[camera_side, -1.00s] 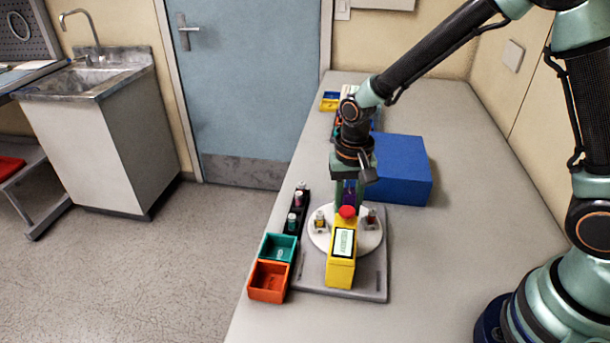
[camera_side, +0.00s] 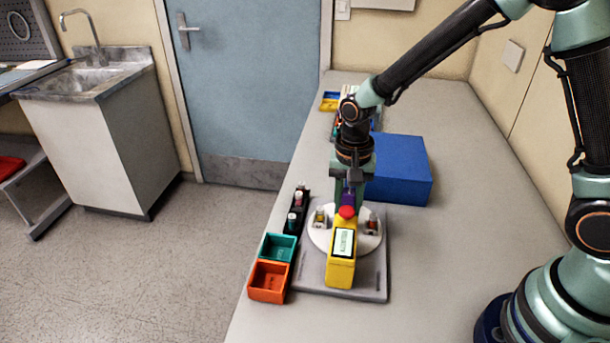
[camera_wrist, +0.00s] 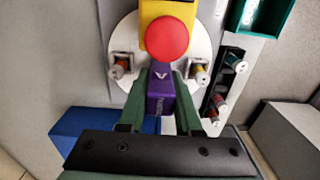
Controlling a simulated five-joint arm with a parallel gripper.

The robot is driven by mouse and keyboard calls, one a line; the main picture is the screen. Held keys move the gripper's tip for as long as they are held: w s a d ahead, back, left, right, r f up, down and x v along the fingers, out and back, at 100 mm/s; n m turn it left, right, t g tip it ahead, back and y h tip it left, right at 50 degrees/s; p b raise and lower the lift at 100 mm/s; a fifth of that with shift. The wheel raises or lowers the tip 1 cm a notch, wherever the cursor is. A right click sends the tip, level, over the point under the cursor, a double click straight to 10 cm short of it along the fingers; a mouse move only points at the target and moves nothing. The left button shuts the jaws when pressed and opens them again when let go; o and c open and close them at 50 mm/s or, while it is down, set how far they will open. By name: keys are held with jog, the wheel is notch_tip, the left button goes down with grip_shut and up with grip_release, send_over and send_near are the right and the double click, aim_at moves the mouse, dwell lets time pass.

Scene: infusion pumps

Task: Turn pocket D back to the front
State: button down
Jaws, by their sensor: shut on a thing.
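A round white turntable (camera_side: 317,238) sits on a grey base plate, with a small vial in a pocket at its left (camera_side: 320,217) and one at its right (camera_side: 372,224). A yellow pump (camera_side: 341,272) with a screen and a red knob (camera_side: 347,212) stands over its front. A purple block (camera_wrist: 160,84) stands at the turntable's far side. My gripper (camera_wrist: 160,101) is shut on this block, one green finger on each side. In the side view my gripper (camera_side: 348,188) is behind the red knob. I cannot read any pocket letter, so I cannot tell which is D.
A blue box (camera_side: 402,168) stands close behind, right of my gripper. A black rack (camera_side: 296,217) with several vials is at the left. A teal bin (camera_side: 278,247) and an orange bin (camera_side: 268,282) stand at the table's left edge. The table's right side is clear.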

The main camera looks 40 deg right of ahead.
jog(key=c, duration=0.9)
grip_release()
notch_tip(320, 180, up, 12)
jog(key=shift+r, duration=0.1)
jog(key=shift+s+d+r, duration=0.15)
jog(key=shift+d+r, duration=0.1)
jog(key=shift+r, duration=0.1)
jog(key=s+d+r+n+t, duration=0.2)
jog(key=s+n, duration=0.1)
jog(key=s+d+r+n+t, duration=0.1)
jog(key=s+d+r+n, duration=0.1)
jog(key=s+d+n, duration=0.1)
jog(key=s+d+r+n+t, duration=0.2)
jog(key=s+n, duration=0.1)
jog(key=shift+s+d+r+t, duration=0.1)
jog(key=shift+s+d+t, duration=0.1)
jog(key=shift+t, duration=0.1)
